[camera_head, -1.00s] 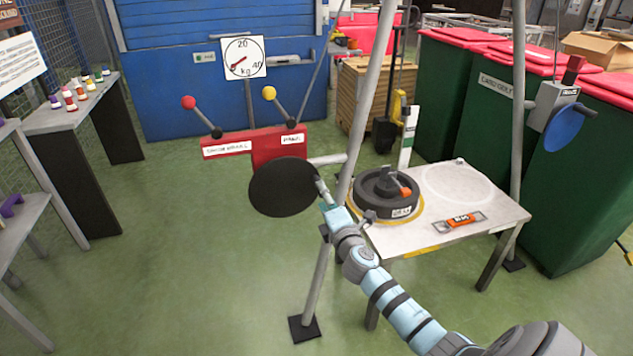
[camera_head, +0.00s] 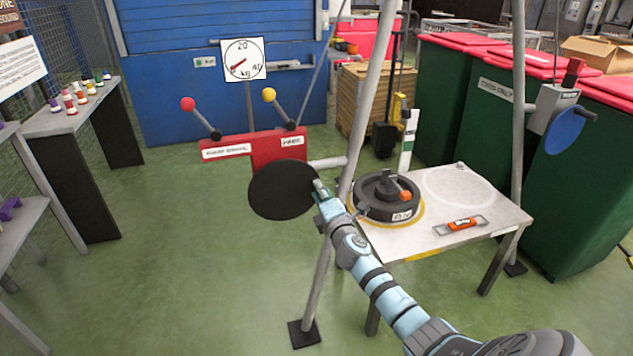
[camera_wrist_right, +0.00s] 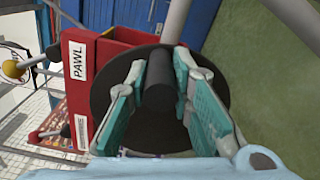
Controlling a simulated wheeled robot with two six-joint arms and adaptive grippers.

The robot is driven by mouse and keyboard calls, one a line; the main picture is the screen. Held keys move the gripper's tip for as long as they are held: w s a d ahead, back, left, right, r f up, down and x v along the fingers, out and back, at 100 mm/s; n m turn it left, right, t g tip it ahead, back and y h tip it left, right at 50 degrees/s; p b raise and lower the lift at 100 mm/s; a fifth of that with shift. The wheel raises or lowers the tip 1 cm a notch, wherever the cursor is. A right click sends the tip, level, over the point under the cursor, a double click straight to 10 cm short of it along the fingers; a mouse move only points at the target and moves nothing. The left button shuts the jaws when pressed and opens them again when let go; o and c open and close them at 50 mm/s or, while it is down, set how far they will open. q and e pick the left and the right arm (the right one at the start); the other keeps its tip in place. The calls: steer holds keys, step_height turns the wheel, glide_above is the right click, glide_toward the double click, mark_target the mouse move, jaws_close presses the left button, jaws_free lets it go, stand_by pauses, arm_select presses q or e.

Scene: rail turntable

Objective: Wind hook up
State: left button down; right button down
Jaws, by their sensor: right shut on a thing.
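A black crank disc (camera_head: 275,190) sits on the red winch box (camera_head: 278,149), which is fixed to a grey post. My right gripper (camera_head: 322,190) is at the disc's right edge. In the right wrist view, my right gripper (camera_wrist_right: 162,95) is shut on the black handle (camera_wrist_right: 159,80) that sticks out of the disc, one finger on each side. The pawl lever with a yellow knob (camera_head: 269,94) and another lever with a red knob (camera_head: 188,103) stand on the red box. I cannot make out the hook clearly. My left gripper is out of view.
A white dial (camera_head: 243,59) marked in kg is behind the winch. A grey table (camera_head: 480,208) to the right carries a black round weight (camera_head: 385,208) and an orange-marked level (camera_head: 460,226). Frame posts stand close to my right arm. The floor left of it is clear.

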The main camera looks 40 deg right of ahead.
steer(key=shift+f+m+b, duration=0.3)
steer(key=shift+f+b, duration=0.15)
steer(key=shift+b, duration=0.05)
steer(key=shift+s+d+f+m+b, duration=0.1)
steer(key=shift+s+f+m+b, duration=0.05)
steer(key=shift+f+m+b, duration=1.2)
steer(key=shift+r, duration=0.15)
steer(key=shift+m, duration=0.25)
steer(key=f+m+b, duration=0.1)
steer(key=b, duration=0.1)
steer(key=f+m+b, duration=0.1)
steer(key=m+b, duration=0.1)
steer(key=shift+a+f, duration=0.3)
steer(key=shift+f, duration=0.05)
steer(key=shift+m, duration=0.3)
